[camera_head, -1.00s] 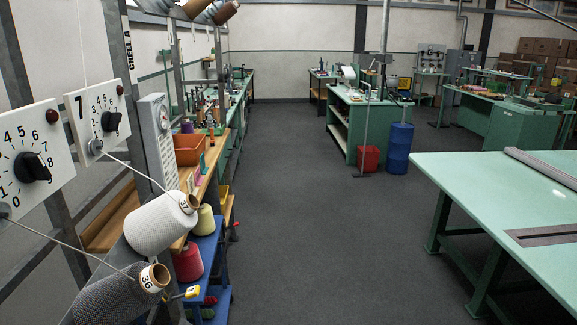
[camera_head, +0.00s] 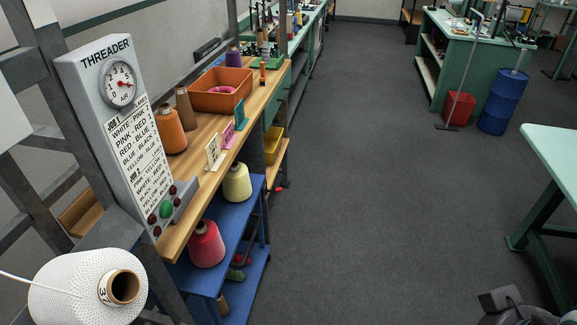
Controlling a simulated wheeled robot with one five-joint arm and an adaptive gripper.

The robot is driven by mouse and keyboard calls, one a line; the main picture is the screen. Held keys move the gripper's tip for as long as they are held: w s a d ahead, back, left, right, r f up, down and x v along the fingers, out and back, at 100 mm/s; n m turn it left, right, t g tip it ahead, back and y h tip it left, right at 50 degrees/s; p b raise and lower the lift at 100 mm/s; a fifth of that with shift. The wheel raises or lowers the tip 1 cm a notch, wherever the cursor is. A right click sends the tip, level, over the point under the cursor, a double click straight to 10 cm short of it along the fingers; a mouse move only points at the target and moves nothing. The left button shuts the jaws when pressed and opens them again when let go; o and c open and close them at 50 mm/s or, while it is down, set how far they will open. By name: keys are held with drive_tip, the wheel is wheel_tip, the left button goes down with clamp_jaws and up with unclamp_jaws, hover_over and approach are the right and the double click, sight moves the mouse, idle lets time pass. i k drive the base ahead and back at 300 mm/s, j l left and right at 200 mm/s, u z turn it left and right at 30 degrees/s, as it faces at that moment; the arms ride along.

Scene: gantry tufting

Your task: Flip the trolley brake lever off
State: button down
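A blue trolley (camera_head: 229,220) stands at lower left, beside and partly under the wooden bench, with shelves holding thread cones. A cream cone (camera_head: 237,183) and a red cone (camera_head: 207,246) are on it. A small red-tipped part (camera_head: 279,189) sticks out beside the trolley's far side; I cannot tell whether it is the brake lever. Other small red items lie on the lower shelf. No brake lever can be clearly made out. My gripper's fingers do not show; a dark grey part at the bottom right edge may be my arm.
A threader panel (camera_head: 120,130) and a white cone (camera_head: 70,290) stand at near left. An orange bin (camera_head: 221,92) sits on the wooden bench (camera_head: 200,187). The grey floor between is clear.

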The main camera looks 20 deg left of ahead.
sight(279, 189)
drive_tip(key=i, duration=1.65)
drive_tip(key=i+l+u, duration=0.1)
drive_tip(key=i, duration=1.55)
drive_tip(key=u, duration=5.55)
